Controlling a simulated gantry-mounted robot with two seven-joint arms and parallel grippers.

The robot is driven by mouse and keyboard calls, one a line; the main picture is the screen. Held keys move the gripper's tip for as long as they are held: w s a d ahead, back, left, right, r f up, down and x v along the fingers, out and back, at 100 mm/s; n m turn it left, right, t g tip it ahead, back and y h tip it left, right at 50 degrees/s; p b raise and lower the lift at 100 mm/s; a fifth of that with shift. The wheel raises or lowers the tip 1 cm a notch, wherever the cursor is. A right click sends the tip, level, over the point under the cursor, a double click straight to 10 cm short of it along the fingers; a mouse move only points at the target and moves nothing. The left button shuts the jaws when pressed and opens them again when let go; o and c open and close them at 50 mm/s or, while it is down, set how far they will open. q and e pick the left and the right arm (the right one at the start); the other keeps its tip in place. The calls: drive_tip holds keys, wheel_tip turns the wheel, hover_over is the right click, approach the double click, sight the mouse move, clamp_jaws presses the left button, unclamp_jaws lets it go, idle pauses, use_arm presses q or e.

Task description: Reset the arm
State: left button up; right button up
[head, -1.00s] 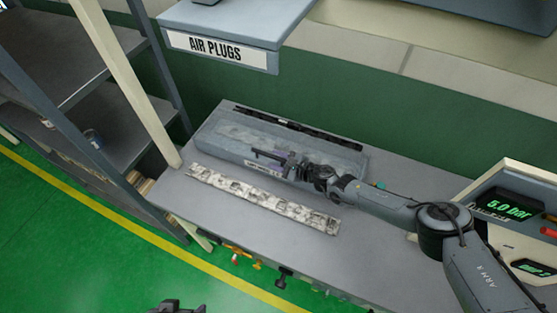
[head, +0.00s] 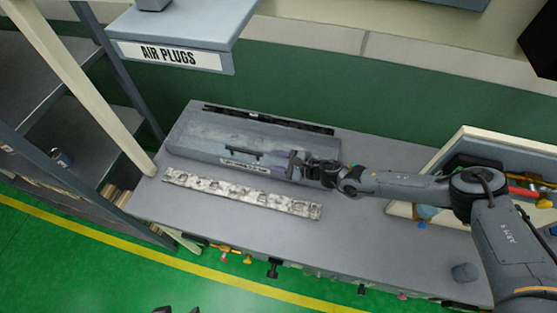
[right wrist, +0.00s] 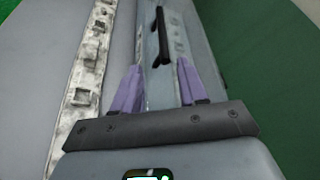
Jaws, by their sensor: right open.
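My right gripper (head: 272,154) is over the front side of a long grey case (head: 215,142) on the workbench. Its purple fingers are apart with nothing between them; the right wrist view shows the open jaws too (right wrist: 159,68). The case has a black bar handle (head: 244,153), which lies ahead of the fingertips in the right wrist view (right wrist: 161,38), apart from them. A mottled white-grey strip (head: 240,193) lies flat in front of the case. Only small dark tips, probably of my left gripper (head: 177,310), show at the bottom edge.
A thin black strip (head: 268,119) runs along the back of the case. An "AIR PLUGS" shelf (head: 170,57) overhangs at upper left. A cream-framed panel (head: 463,131) and a small grey cylinder (head: 465,272) are at right. The front bench top (head: 350,255) is mostly clear.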

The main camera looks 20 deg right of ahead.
drive_tip(key=shift+s+d, duration=0.15)
drive_tip(key=shift+s, duration=0.05)
idle(0.3)
